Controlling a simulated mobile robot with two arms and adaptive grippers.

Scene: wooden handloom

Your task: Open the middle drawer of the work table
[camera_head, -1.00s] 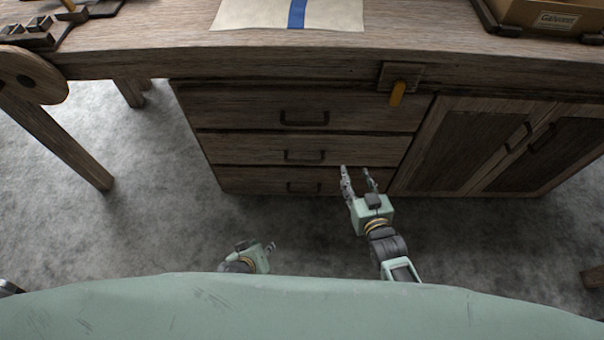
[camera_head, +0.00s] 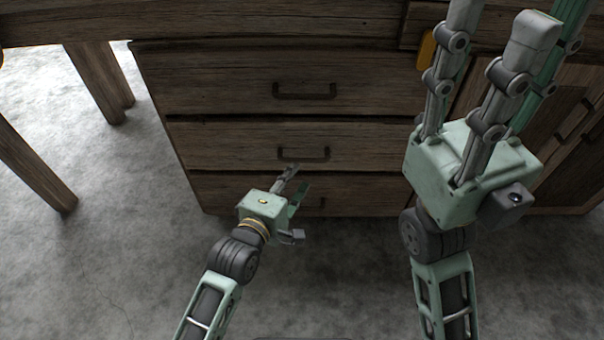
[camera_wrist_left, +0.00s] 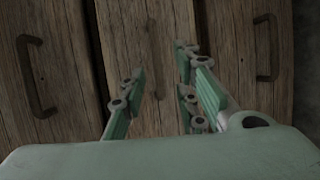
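The middle drawer (camera_head: 230,146) of the dark wooden work table is shut, with a dark bar handle (camera_head: 303,153). My left gripper (camera_head: 292,184) is open and empty, just below and in front of that handle in the head view.
The top drawer (camera_head: 220,80) and bottom drawer (camera_head: 222,190) are also shut, with similar handles. Cupboard doors (camera_head: 565,130) stand to the right, partly behind my right gripper. A yellow-orange peg (camera_head: 427,48) hangs near the table's edge. Grey floor (camera_head: 110,230) is clear at left.

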